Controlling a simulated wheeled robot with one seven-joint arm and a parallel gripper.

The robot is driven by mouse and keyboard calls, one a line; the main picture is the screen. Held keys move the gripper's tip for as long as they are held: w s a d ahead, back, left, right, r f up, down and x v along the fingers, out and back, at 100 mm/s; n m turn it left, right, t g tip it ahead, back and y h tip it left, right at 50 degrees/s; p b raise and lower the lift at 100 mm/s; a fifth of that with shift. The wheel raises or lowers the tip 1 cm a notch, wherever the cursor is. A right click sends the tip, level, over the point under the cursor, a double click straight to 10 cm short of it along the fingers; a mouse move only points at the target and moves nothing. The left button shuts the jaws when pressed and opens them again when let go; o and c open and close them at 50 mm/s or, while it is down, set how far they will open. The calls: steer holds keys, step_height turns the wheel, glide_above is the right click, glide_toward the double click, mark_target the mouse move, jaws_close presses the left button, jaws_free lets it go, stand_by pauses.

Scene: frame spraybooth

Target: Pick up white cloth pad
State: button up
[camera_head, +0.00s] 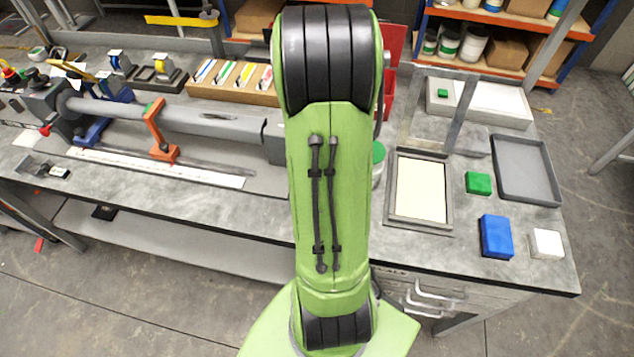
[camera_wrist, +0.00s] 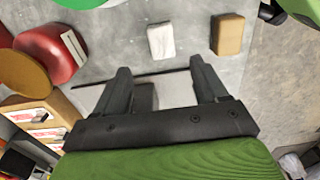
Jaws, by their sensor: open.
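In the wrist view my gripper (camera_wrist: 160,66) is open, with nothing seen between its two dark fingers. A small white pad (camera_wrist: 161,40) lies flat on the grey surface just beyond the fingertips, roughly in line with the gap and apart from them. In the head view a white block-like pad (camera_head: 547,243) lies at the bench's front right corner. I cannot tell whether both views show the same pad. My gripper is hidden behind my green arm in the head view.
A tan block (camera_wrist: 228,34) lies right of the pad in the wrist view; a red round object (camera_wrist: 50,52) is at left. In the head view, a blue block (camera_head: 496,236), green block (camera_head: 478,183) and dark tray (camera_head: 526,196) stand near the corner pad.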

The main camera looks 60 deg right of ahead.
steer(key=f, duration=0.4)
steer(key=shift+s+a+f+b, duration=0.2)
steer(key=shift+s+b, duration=0.1)
steer(key=shift+b, duration=0.1)
steer(key=f, duration=0.2)
steer(key=f+b, duration=0.1)
steer(key=f, duration=0.2)
steer(key=shift+w, duration=0.2)
steer(key=shift+r, duration=0.1)
steer(key=c, duration=1.1)
